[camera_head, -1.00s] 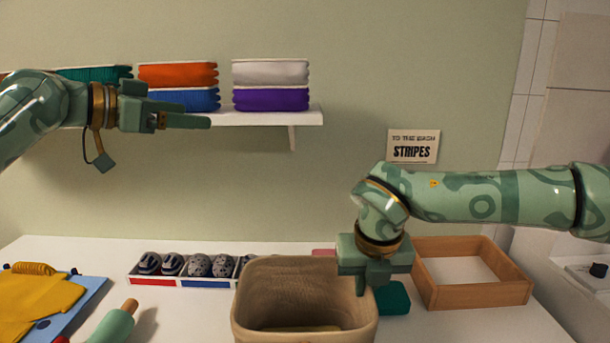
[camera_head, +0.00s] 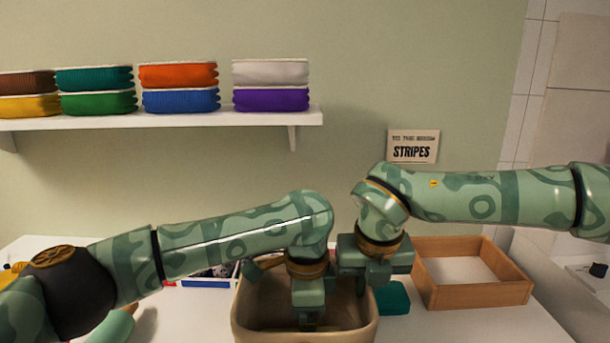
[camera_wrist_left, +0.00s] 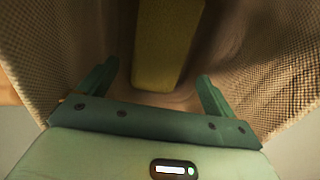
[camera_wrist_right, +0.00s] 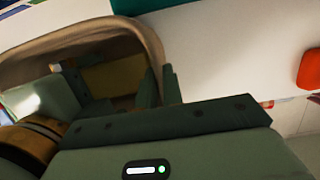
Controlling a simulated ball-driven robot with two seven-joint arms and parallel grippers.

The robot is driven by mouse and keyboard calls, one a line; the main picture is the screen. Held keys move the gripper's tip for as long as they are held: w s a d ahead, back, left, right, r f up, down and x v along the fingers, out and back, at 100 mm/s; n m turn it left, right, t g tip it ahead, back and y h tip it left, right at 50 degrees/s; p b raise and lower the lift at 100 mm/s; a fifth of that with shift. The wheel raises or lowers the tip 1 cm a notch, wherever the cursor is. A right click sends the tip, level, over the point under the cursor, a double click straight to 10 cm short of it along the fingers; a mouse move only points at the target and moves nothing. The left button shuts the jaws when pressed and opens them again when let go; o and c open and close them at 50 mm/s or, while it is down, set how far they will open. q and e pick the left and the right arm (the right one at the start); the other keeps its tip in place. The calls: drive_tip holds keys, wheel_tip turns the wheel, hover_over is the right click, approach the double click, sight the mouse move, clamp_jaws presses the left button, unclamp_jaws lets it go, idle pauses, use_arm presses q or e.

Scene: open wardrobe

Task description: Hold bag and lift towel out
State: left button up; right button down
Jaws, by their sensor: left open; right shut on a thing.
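The beige woven bag (camera_head: 262,304) stands open on the white table. My right gripper (camera_head: 362,284) is shut on its right rim; the right wrist view shows the fingers (camera_wrist_right: 159,80) on either side of that wall. My left gripper (camera_head: 309,322) points down into the bag's mouth. Its fingers (camera_wrist_left: 157,75) are open in the left wrist view. A mustard-yellow towel (camera_wrist_left: 167,42) lies in the bag, ahead of and between the left fingers, with no clear contact. The towel also shows in the right wrist view (camera_wrist_right: 126,76). My left gripper hides it in the head view.
A wooden tray (camera_head: 471,297) stands right of the bag, and a teal item (camera_head: 392,298) lies between them. A white shelf (camera_head: 180,119) with folded stacks is above. The sign (camera_head: 412,146) is on the wall. Table in front of the wooden tray is clear.

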use_arm(q)
wheel_tip(320, 180, down, 9)
drive_tip(key=shift+f, duration=0.2)
idle(0.3)
drive_tip(key=shift+f, duration=0.45)
idle(0.3)
drive_tip(key=c, duration=0.7)
drive_tip(key=shift+o, duration=0.2)
drive_tip(key=shift+r, duration=0.15)
drive_tip(key=shift+r, duration=3.45)
use_arm(e)
drive_tip(key=c, duration=1)
unclamp_jaws()
